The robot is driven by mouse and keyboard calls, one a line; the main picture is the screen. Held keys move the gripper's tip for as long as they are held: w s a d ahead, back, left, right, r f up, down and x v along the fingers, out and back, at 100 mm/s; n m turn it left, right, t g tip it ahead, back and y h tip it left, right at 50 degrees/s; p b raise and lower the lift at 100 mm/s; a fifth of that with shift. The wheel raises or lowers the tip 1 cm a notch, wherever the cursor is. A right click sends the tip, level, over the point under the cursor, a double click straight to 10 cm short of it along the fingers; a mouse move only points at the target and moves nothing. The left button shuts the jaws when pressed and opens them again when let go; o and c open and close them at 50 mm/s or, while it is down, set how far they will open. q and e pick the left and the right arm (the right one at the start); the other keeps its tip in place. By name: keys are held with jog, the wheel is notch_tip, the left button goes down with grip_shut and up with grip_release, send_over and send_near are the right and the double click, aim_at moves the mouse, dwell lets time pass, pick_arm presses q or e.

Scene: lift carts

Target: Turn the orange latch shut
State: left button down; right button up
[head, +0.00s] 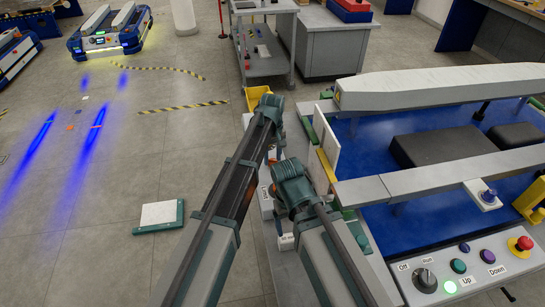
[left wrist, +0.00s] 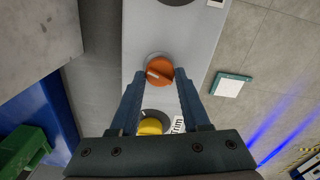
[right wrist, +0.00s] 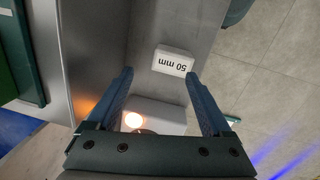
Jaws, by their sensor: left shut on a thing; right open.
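The orange latch (left wrist: 160,66) is a round knob with a pale mark, mounted on a light grey panel (left wrist: 205,45) in the left wrist view. My left gripper (left wrist: 160,73) is shut on it, with one fingertip at each side. In the head view my left wrist (head: 270,106) shows above the cart's near left side; its fingers and the latch are hard to make out there. My right gripper (right wrist: 158,74) is open and empty. A white block labelled "50 mm" (right wrist: 173,61) shows beyond and between its fingers.
The cart's blue deck (head: 375,205) and control panel with a dial (head: 425,280) are at right. A white and green pad (head: 159,216) lies on the floor. Open floor is at left.

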aim_at(272, 160)
pick_arm(q)
jog(key=shift+n, duration=1.9)
jog(key=shift+c, duration=1.9)
grip_release()
jog(key=shift+r, duration=0.1)
pick_arm(e)
jog(key=shift+r, duration=0.1)
pick_arm(q)
notch_tip(272, 160, up, 14)
jog(key=p, duration=1.3)
jog(key=shift+f+p, duration=0.2)
jog(key=shift+p, duration=0.2)
pick_arm(e)
notch_tip(272, 160, up, 14)
jog(key=shift+f, duration=0.2)
